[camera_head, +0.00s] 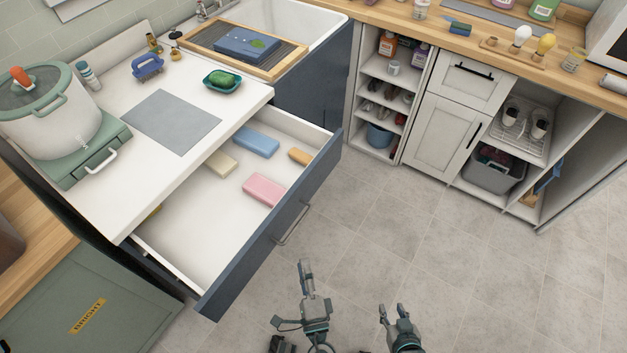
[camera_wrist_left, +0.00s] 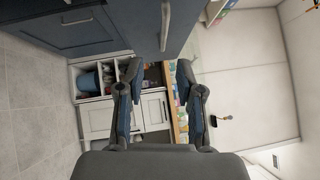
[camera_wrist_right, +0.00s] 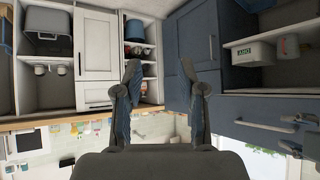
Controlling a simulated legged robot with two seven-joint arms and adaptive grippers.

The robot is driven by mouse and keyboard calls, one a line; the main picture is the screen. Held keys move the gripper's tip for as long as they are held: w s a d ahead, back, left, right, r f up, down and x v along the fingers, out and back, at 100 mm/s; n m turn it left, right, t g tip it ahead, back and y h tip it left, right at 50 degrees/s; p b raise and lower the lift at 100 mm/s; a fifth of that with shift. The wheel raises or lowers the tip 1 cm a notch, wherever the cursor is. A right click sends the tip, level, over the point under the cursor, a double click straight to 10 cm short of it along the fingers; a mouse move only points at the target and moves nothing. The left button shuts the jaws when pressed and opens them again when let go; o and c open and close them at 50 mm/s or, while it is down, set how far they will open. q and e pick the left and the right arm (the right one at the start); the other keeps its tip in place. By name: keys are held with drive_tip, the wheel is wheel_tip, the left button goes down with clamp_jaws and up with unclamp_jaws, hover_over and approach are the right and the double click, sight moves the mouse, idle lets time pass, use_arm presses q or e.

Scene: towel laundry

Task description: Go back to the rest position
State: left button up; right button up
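My left gripper (camera_head: 304,267) is in front of the open drawer (camera_head: 252,253), low in the head view, and holds nothing. In the left wrist view its two fingers (camera_wrist_left: 157,75) are spread with a gap between them. My right gripper (camera_head: 392,311) is to the right of it over the floor, also empty. Its fingers (camera_wrist_right: 160,70) are spread apart in the right wrist view. Both grippers are apart from the drawer front and its handle (camera_head: 294,224). No towel shows in these views.
The open drawer holds a blue block (camera_head: 257,141), a pink block (camera_head: 264,189) and others. A pot (camera_head: 48,115) and a green sponge dish (camera_head: 222,81) stand on the white counter. Shelves (camera_head: 386,103) and cabinets line the back. The tiled floor (camera_head: 440,260) to the right is clear.

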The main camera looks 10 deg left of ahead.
use_arm(q)
drive_tip(key=s+a+f+n+g+h+p, duration=0.1)
drive_tip(key=s+a+f+n+g+p, duration=0.2)
drive_tip(key=f, duration=0.7)
drive_tip(key=a+f+g+h+p, duration=0.25)
drive_tip(key=a+f+g, duration=0.3)
drive_tip(key=f, duration=0.45)
drive_tip(key=s+a+f+n+g+h+p, duration=0.2)
drive_tip(key=s+f+n+g, duration=0.2)
drive_tip(key=s, duration=0.4)
drive_tip(key=s+a+f+n+g+h+p, duration=0.2)
drive_tip(key=s+a+f+n+g+p, duration=0.1)
drive_tip(key=s+f+n, duration=0.3)
drive_tip(key=s+f+g, duration=0.1)
drive_tip(key=s+f, duration=0.1)
drive_tip(key=s, duration=0.1)
drive_tip(key=shift+a+f+p, duration=0.2)
drive_tip(key=shift+p, duration=0.15)
use_arm(e)
drive_tip(key=s+d+f+g+h, duration=0.1)
drive_tip(key=s+d+f+g, duration=0.1)
drive_tip(key=s+f+g, duration=0.2)
drive_tip(key=s+d+f+g, duration=0.2)
drive_tip(key=s+f+g, duration=0.2)
drive_tip(key=s+f, duration=0.7)
wheel_tip(320, 180, down, 8)
drive_tip(key=shift+r+h, duration=0.1)
drive_tip(key=shift+h, duration=0.3)
